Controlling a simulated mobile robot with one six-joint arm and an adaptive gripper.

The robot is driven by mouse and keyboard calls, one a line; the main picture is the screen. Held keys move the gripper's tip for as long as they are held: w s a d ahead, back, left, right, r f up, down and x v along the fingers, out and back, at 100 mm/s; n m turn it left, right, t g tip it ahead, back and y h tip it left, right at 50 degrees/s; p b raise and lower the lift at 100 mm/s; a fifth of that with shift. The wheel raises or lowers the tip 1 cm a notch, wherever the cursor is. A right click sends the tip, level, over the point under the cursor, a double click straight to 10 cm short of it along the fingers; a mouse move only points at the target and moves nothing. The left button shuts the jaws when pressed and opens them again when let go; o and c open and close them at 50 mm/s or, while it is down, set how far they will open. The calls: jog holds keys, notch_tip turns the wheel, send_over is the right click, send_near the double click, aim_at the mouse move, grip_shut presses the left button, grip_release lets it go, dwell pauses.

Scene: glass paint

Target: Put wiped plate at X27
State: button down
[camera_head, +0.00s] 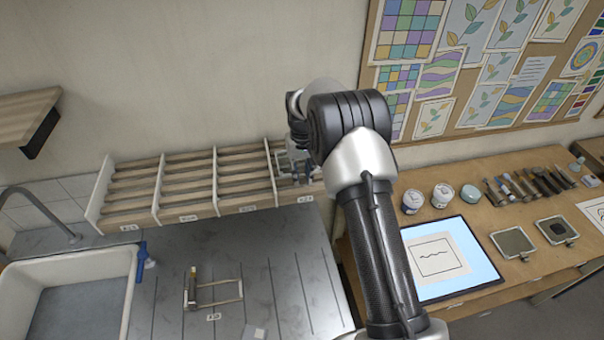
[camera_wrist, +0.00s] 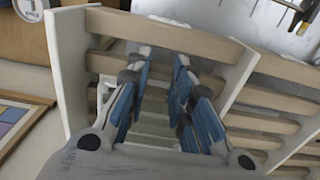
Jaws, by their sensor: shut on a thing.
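The wooden slatted rack (camera_head: 241,210) stands against the wall behind the metal worktop. Its rightmost bay carries a label (camera_head: 306,199) that seems to read X27. My gripper (camera_head: 297,172) is at this bay, with its fingers low among the slats. In the wrist view my gripper (camera_wrist: 158,95) has its blue-padded fingers between the white end wall (camera_wrist: 72,75) and a white divider (camera_wrist: 232,80). It is shut on the plate (camera_wrist: 155,128), a pale, clear pane seen only in part between the fingers. Whether the plate touches the slats cannot be told.
The other rack bays to the left look empty. A small wooden-railed stand (camera_head: 213,292) sits on the worktop. Jars (camera_head: 441,195), brushes and a light pad (camera_head: 478,262) lie on the right table.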

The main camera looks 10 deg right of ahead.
jog(key=shift+r, duration=0.15)
jog(key=c, duration=1.3)
grip_release()
jog(key=o, duration=0.6)
jog(key=shift+r+p, duration=2)
jog(key=shift+r, duration=2)
